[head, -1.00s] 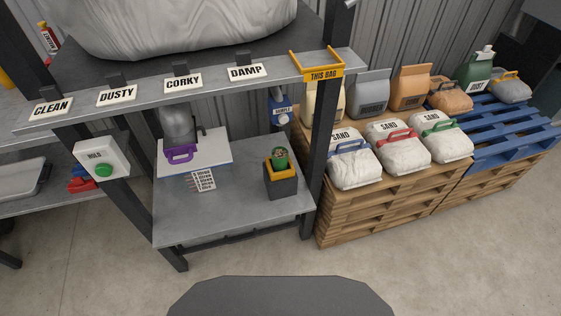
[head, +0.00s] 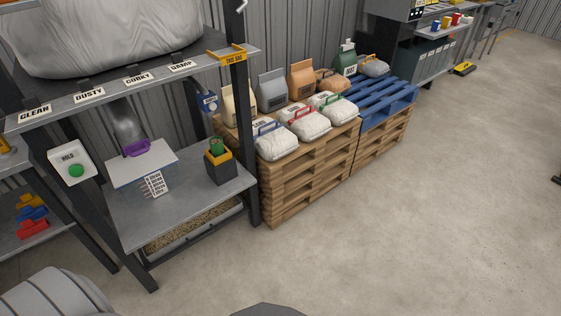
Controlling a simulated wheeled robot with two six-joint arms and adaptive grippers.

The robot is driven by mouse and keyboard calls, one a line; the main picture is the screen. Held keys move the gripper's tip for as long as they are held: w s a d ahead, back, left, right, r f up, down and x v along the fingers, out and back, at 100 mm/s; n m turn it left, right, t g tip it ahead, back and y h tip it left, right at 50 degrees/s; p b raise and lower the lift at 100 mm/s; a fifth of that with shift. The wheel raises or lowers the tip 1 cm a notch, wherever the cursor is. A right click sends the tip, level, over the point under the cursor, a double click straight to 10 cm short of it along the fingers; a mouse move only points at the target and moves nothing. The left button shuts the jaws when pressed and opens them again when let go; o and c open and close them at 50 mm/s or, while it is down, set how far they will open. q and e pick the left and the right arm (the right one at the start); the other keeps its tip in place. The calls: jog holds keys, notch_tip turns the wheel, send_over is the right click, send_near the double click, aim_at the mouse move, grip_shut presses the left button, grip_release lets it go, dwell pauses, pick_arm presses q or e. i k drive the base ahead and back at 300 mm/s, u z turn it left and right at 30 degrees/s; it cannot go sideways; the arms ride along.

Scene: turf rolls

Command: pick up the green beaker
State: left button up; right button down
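A small green object, which looks like the green beaker (head: 217,145), stands in a dark box with a yellow rim (head: 220,168). Only its upper part shows; the rest is hidden in the box. The box sits near the right end of the grey lower shelf (head: 185,207), beside a dark upright post. Neither of my grippers is in view.
A white board with a purple-handled scoop (head: 136,148) lies left of the box. Wooden pallets (head: 300,185) with several bags stand right of the shelf. A grey ribbed shape fills the lower left corner. The concrete floor (head: 400,240) is open at right.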

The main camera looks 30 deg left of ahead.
aim_at(216, 143)
jog(key=z, duration=0.6)
jog(key=i, duration=1.85)
jog(key=u, duration=0.85)
jog(key=i, duration=0.85)
jog(key=u, duration=0.8)
